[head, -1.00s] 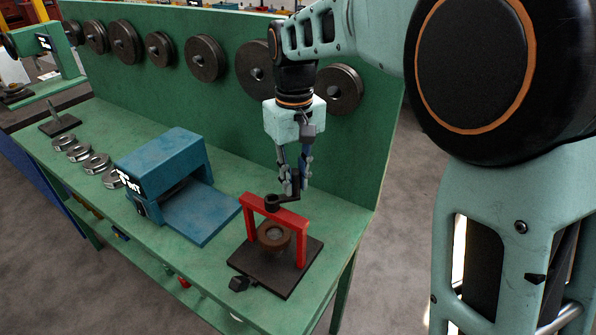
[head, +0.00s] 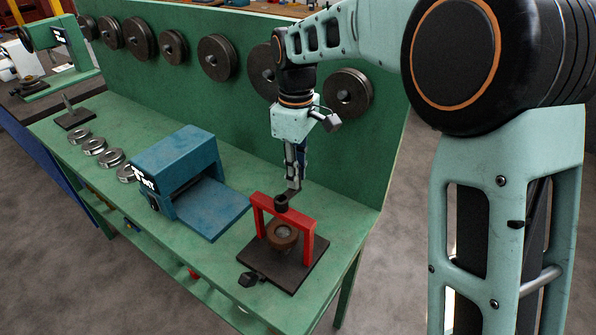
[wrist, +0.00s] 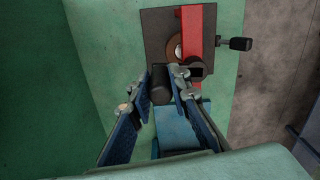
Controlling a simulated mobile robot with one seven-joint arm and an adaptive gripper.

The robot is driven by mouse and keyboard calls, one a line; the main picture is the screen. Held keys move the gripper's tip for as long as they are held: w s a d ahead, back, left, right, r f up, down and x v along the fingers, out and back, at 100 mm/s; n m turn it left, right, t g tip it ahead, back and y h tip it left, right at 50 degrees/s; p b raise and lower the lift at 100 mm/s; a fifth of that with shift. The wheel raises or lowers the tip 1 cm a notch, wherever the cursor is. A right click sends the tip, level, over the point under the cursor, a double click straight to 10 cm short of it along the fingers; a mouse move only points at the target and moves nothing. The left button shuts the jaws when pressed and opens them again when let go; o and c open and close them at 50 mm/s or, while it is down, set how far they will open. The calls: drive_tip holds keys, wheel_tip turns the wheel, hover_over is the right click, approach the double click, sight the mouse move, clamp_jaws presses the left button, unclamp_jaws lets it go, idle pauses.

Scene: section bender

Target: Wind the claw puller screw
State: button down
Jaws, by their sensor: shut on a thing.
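The claw puller (head: 309,236) is a red frame standing upright on a dark base plate (head: 306,267). A brown round part (head: 282,236) sits under its crossbar. A dark screw head (head: 281,203) with a short crank stands on top of the crossbar. In the wrist view, the red crossbar (wrist: 198,25) runs up the picture and the screw head (wrist: 193,68) lies over it. My gripper (head: 293,187) is just above and behind the screw head. In the wrist view, its fingers (wrist: 163,83) close around the dark upright crank handle (wrist: 160,88). The fingers partly hide the crank arm.
A blue machine (head: 178,165) stands on the green bench to the left of the puller. Several metal rings (head: 94,146) lie farther left. A green back panel (head: 225,105) with several dark discs rises behind. A black knob (head: 250,279) sticks out at the base plate's front corner.

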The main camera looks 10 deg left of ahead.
drive_tip(key=shift+w+a+r, duration=0.1)
idle(0.3)
drive_tip(key=c, duration=1.8)
unclamp_jaws()
wheel_tip(320, 180, up, 12)
drive_tip(key=shift+f, duration=0.1)
